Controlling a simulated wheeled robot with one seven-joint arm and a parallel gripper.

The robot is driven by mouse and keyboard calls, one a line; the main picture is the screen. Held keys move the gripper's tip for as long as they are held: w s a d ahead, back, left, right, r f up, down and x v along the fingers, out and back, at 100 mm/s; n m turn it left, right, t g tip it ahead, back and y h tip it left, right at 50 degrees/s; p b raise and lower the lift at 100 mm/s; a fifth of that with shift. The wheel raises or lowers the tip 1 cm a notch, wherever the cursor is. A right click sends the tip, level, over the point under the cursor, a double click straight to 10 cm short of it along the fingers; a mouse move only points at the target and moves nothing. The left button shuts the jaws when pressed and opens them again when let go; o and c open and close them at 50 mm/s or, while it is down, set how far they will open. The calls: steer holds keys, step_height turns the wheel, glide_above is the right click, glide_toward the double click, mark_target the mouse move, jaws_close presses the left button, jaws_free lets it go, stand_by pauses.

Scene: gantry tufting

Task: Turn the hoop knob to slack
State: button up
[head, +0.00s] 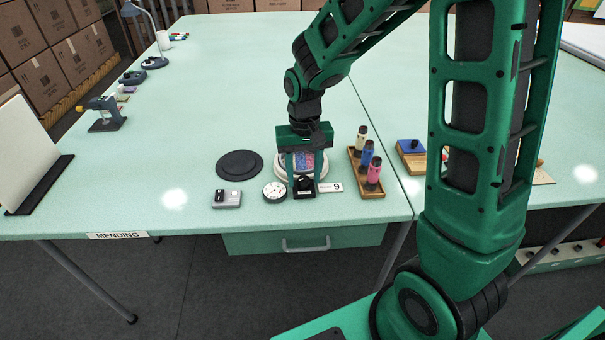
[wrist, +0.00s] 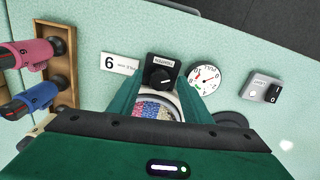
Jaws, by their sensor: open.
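The hoop (head: 281,166) is a pale ring on the mint table, with a blue and pink patterned patch inside it. It also shows in the wrist view (wrist: 176,101), partly hidden by my gripper. The black hoop knob (wrist: 160,77) sits on a dark labelled block at the hoop's front side; it shows in the head view (head: 303,187) too. My green gripper (head: 303,175) points down over the hoop. Its jaws (wrist: 167,88) are open, on either side of the hoop edge near the knob. I cannot tell whether they touch the knob.
A round white gauge (head: 274,191) with a red needle and a small grey switch box (head: 227,198) stand left of the knob. A dark disc (head: 239,164) lies behind the box.

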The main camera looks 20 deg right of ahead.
mark_target(304, 178)
steer(key=c, duration=1.1)
steer(key=shift+o, duration=0.2)
steer(key=shift+n, duration=0.8)
steer(key=o, duration=1.1)
steer(key=shift+c, duration=0.2)
step_height(304, 178, up, 11)
steer(key=shift+f, duration=0.1)
